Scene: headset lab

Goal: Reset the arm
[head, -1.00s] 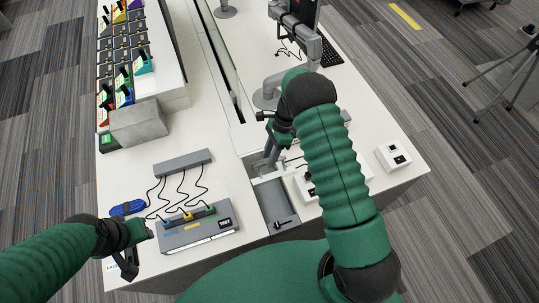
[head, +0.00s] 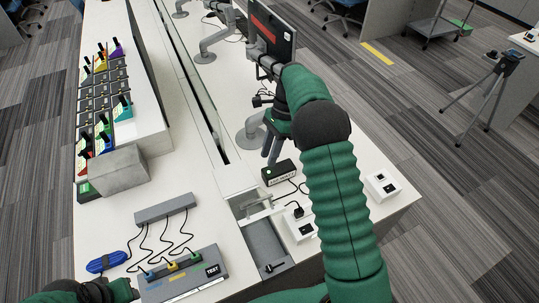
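My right arm reaches up over the desk from the lower right. Its gripper (head: 270,152) points down, with empty space visible just below its fingertips. It appears just above and behind a small black box (head: 280,174) with a label and a green light; I see no contact. Its finger gap is too small and partly covered to judge. My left gripper (head: 122,291) is at the bottom left edge, mostly cut off, beside the grey test unit (head: 184,281) with blue, yellow and green plugs. Its fingers cannot be made out.
A grey hub (head: 165,208) with black cables and a blue device (head: 107,262) lie on the white desk. A grey block (head: 118,170) stands by a rack of coloured items. White socket boxes (head: 382,186) sit at right. A monitor (head: 272,38) on an arm stands behind.

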